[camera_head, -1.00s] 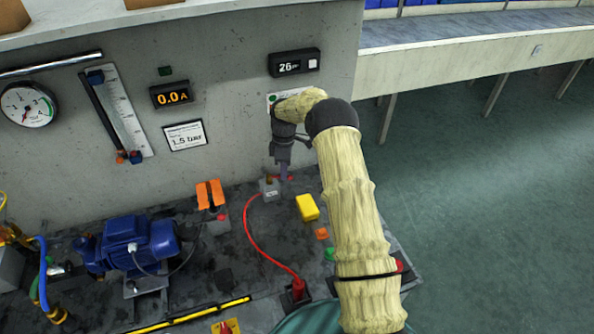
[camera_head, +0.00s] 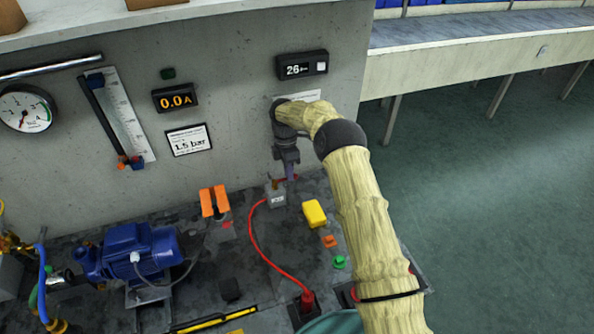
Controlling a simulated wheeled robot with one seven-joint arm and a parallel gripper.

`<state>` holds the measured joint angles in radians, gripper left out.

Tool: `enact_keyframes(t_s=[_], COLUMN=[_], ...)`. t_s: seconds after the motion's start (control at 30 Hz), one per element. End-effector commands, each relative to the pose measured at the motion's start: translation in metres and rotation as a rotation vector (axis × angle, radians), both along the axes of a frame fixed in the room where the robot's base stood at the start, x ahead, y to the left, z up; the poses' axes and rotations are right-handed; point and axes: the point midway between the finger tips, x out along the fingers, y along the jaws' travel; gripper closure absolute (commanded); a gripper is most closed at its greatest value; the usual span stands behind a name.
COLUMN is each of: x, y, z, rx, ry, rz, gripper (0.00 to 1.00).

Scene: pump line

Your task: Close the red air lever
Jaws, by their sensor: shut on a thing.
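My gripper (camera_head: 289,172) points down near the wall at the back right of the bench. It is shut on a small red lever (camera_head: 287,179), of which only a little red shows beside the fingers. The lever sits at the top of a small grey valve block (camera_head: 276,197), with a red hose (camera_head: 252,235) leading from its left side. The fingers hide most of the lever, so I cannot tell its exact angle.
A yellow block (camera_head: 314,213), an orange button (camera_head: 329,241) and a green button (camera_head: 339,262) lie right of the valve. The wall with a display (camera_head: 302,65) is close behind my gripper.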

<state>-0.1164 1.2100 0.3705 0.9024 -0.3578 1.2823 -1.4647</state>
Motion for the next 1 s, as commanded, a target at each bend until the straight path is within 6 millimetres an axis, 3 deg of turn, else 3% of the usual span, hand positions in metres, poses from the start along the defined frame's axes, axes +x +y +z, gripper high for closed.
enact_keyframes(t_s=[0.03,0.43,0.5,0.57,0.83,1.0], x=[0.0014,0.0022,0.0023,0.0025,0.0013,0.0019], y=[-0.0100,-0.0081,-0.0082,-0.0079,-0.0015,-0.0075], z=[-0.0032,-0.0021,-0.0019,-0.0017,-0.0004,0.0002], rx=[-0.021,-0.020,-0.020,-0.019,-0.013,-0.011], ry=[0.002,-0.002,-0.003,-0.004,-0.005,-0.005], rz=[0.002,0.009,0.009,0.009,0.013,-0.010], gripper=[1.00,1.00,0.79,0.69,0.69,0.69])
